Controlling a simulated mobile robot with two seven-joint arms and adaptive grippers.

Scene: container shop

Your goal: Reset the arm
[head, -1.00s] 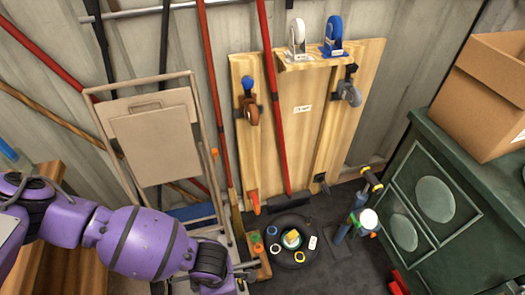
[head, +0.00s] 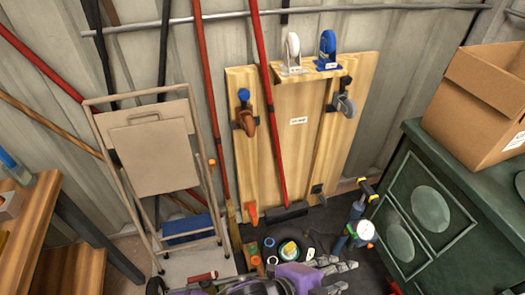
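My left arm shows purple at the bottom edge of the head view. My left gripper (head: 343,277) points right, low over the dark floor, with its grey fingers spread apart and nothing seen between them. It covers part of the round black tray (head: 311,238) on the floor. My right gripper is not in view.
A folding step stool (head: 150,155) leans at the left beside a wooden table (head: 30,220). A wooden board (head: 300,155) with casters leans on the wall. A green cabinet (head: 430,205) bears a cardboard box (head: 487,105). A hand pump (head: 356,212) stands right of the tray.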

